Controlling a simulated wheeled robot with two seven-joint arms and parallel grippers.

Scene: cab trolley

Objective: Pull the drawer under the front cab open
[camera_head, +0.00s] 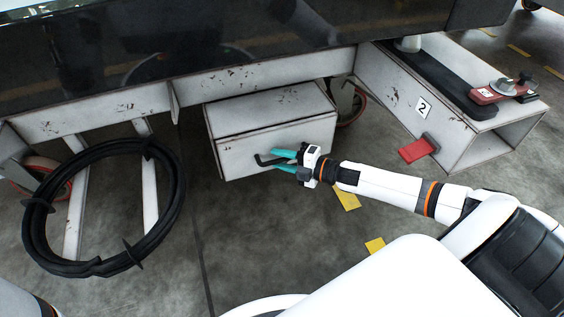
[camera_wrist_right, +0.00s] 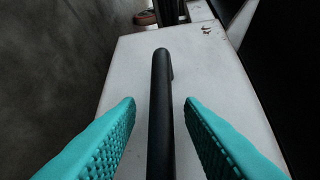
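The drawer (camera_head: 238,158) is the scuffed white front of a box hung under the dark cab. No opening shows at its top edge, so it looks shut. Its black bar handle (camera_head: 262,162) sticks out from the front. My right gripper (camera_head: 279,161) is at the handle with its teal fingers apart. In the right wrist view the handle (camera_wrist_right: 161,105) runs between the two fingers of the gripper (camera_wrist_right: 160,110), with a gap on each side. My left gripper is out of view.
A black coiled hose (camera_head: 177,205) hangs at the left. A white beam marked 2 (camera_head: 395,95) stands at the right with a red tab (camera_head: 418,149). Yellow marks (camera_head: 375,246) lie on the floor. Floor in front of the drawer is clear.

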